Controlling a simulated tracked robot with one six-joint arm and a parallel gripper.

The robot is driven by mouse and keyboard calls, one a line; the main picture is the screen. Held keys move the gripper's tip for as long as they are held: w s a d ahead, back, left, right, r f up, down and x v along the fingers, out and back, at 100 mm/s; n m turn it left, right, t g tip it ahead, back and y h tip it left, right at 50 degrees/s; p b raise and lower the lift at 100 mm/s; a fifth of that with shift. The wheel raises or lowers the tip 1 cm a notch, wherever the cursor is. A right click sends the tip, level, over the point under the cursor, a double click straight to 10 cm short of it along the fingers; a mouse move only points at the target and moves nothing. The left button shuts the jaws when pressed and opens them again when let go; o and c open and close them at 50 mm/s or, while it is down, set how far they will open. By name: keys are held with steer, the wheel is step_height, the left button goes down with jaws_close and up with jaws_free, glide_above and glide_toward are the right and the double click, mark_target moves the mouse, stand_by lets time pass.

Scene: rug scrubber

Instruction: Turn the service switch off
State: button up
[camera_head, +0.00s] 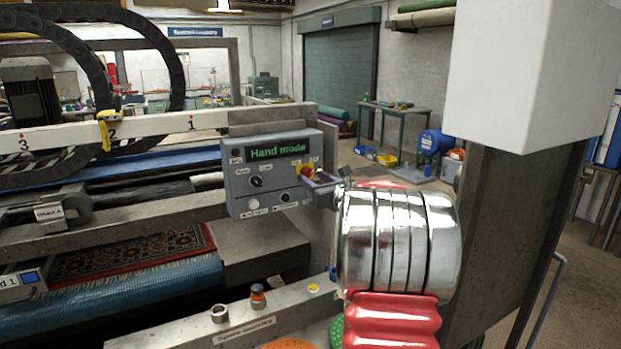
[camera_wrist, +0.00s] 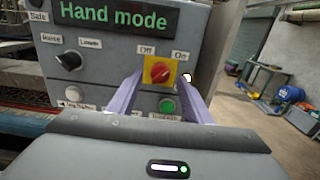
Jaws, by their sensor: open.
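The service switch (camera_wrist: 161,71) is a red rotary knob on a yellow plate, with "Off" at its upper left and "On" at its upper right in the wrist view. It sits on the grey control panel (camera_head: 242,180), whose green display (camera_head: 277,150) reads "Hand mode". In the head view the switch (camera_head: 307,171) is partly hidden by my gripper (camera_head: 312,178). In the wrist view my gripper (camera_wrist: 160,84) is open, with one purple finger on each side of the knob. I cannot tell whether the fingers touch it, or which label the knob points to.
The panel also bears a black knob (camera_wrist: 68,61) and a green button (camera_wrist: 167,105) below the switch. A rug (camera_head: 130,254) lies on the machine at left. A rail with small fittings (camera_head: 258,297) runs in front. Open floor and a blue drum (camera_head: 436,142) are behind at right.

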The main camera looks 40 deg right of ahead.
steer(key=shift+x, duration=1.1)
steer(key=shift+c, duration=0.4)
steer(key=c, duration=1)
steer(key=shift+o, duration=0.2)
